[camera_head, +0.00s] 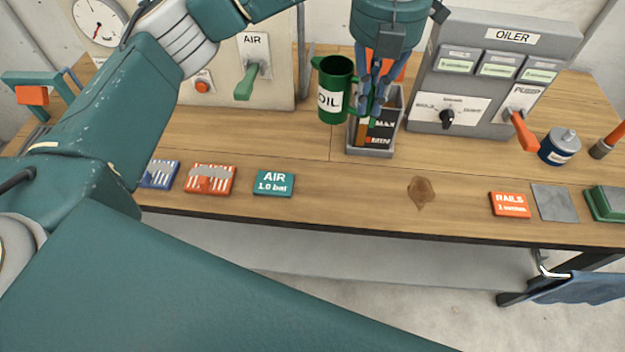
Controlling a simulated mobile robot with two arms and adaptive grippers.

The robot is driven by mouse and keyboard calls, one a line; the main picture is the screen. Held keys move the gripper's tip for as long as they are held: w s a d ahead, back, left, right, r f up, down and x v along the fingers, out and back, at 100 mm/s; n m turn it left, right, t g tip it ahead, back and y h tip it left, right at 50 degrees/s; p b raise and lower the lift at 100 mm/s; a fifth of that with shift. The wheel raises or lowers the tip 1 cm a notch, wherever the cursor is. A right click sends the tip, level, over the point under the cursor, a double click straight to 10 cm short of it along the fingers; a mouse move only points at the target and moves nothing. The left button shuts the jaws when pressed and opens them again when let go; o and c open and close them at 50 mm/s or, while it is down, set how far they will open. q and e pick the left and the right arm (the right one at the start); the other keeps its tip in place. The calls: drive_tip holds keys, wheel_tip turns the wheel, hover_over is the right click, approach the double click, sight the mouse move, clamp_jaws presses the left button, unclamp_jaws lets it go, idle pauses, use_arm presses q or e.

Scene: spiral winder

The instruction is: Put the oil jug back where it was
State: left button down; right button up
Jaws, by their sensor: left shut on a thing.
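The oil jug (333,92) is a dark green vessel with a white OIL label, open at the top and roughly upright. My left gripper (374,98) points down and is shut on the jug's right side, where the handle is; the fingers partly hide the handle. The jug is beside the upper left of a grey open-topped box (371,150) with a MAX mark and partly overlaps it. I cannot tell whether the jug touches the bench. A brown oil-like stain (421,191) lies on the bare wood to the lower right. My right gripper is not in view.
The OILER panel (456,104) with its orange-handled pump lever (523,130) stands to the right. An AIR panel with a green lever (248,80) stands to the left. A teal AIR card (274,183) and orange RAILS card (510,205) lie near the front edge. The wood around the stain is clear.

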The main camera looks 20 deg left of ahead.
use_arm(q)
drive_tip(key=shift+s+f, duration=0.1)
drive_tip(key=shift+f, duration=0.2)
drive_tip(key=f+p, duration=0.2)
drive_tip(key=f, duration=0.7)
drive_tip(key=f+p, duration=0.1)
drive_tip(key=f, duration=0.9)
drive_tip(key=shift+w+d+f+p, duration=0.1)
drive_tip(key=shift+w+d+p, duration=0.1)
drive_tip(key=shift+p, duration=0.2)
drive_tip(key=shift+f, duration=0.35)
drive_tip(key=shift+w, duration=0.1)
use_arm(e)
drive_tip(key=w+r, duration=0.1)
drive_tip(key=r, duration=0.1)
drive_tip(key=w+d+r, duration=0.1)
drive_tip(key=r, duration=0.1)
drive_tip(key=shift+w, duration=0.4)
use_arm(q)
drive_tip(key=shift+f, duration=0.25)
drive_tip(key=c, duration=1.8)
unclamp_jaws()
drive_tip(key=shift+r, duration=0.1)
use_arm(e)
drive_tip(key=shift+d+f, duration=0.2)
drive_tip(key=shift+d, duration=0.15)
